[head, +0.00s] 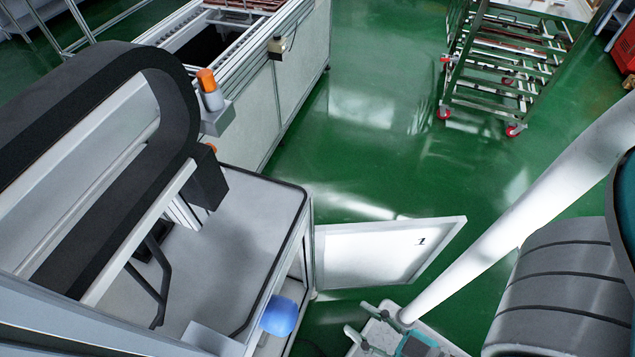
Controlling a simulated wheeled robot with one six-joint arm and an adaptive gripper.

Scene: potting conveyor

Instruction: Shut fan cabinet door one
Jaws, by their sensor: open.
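The fan cabinet door one (375,252), a white framed panel marked "1", stands wide open in the head view. It is joined at its left edge to the cabinet (303,247) and swings out to the right over the green floor. The cabinet's front opening shows to the left of the door. My gripper (357,319) is at the bottom of the picture, below the door's lower edge. Its two grey fingers are apart, pointing up and left, with nothing between them. They look clear of the door, though the depth between them is hard to judge.
A rounded blue thing (283,316) shows at the cabinet opening. A conveyor machine (292,85) with an orange-topped lamp (207,80) near it stands at the upper left. A metal rack cart (497,75) on red casters stands at the upper right. Green floor is clear beyond the door.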

